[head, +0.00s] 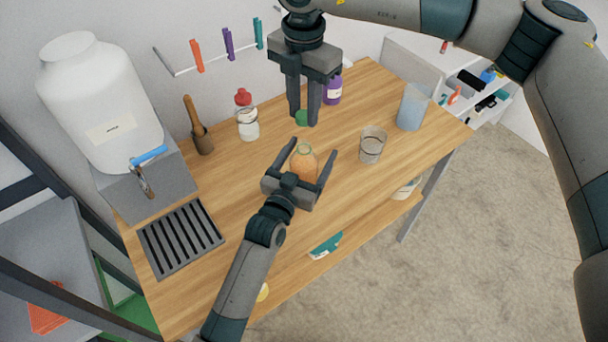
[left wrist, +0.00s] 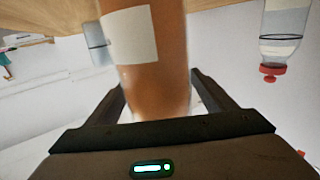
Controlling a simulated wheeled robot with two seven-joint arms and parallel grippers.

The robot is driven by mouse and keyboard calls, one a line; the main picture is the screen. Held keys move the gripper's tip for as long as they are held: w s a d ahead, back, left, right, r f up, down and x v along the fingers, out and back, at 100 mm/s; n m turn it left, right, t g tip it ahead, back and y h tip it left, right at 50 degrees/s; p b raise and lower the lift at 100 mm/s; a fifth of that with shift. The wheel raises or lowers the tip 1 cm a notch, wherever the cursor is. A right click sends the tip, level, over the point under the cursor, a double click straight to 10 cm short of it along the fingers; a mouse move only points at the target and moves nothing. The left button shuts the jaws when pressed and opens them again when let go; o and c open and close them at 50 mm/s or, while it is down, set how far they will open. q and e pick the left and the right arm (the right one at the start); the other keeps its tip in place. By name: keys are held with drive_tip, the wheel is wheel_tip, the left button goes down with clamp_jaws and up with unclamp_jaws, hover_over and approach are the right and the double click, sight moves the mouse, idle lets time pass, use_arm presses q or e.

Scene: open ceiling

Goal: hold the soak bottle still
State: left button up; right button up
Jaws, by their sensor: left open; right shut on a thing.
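The soak bottle, an orange bottle with a green-rimmed top (head: 303,164), stands on the wooden table. My left gripper (head: 312,149) is open with its fingers on either side of it. In the left wrist view the bottle (left wrist: 160,75) shows a blank pale label and sits between the spread fingers (left wrist: 158,98); room shows beside it. My right gripper (head: 305,118) points down above and behind the bottle. It is shut on a small green cap (head: 303,118), partly hidden by the fingers.
A red-capped bottle (head: 248,124) and a mortar with pestle (head: 202,140) stand left of the bottle. A glass (head: 372,146) and a clear pitcher (head: 411,108) stand right. A purple bottle (head: 333,92) is behind. A drain grate (head: 180,238) lies at the left.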

use_arm(q)
drive_tip(key=shift+c, duration=0.4)
drive_tip(key=c, duration=1.5)
drive_tip(key=shift+c, duration=0.2)
use_arm(e)
hover_over(303, 144)
drive_tip(key=shift+f, duration=2.5)
drive_tip(key=shift+f, duration=0.1)
drive_tip(key=shift+f, duration=0.8)
drive_tip(key=shift+f, duration=0.6)
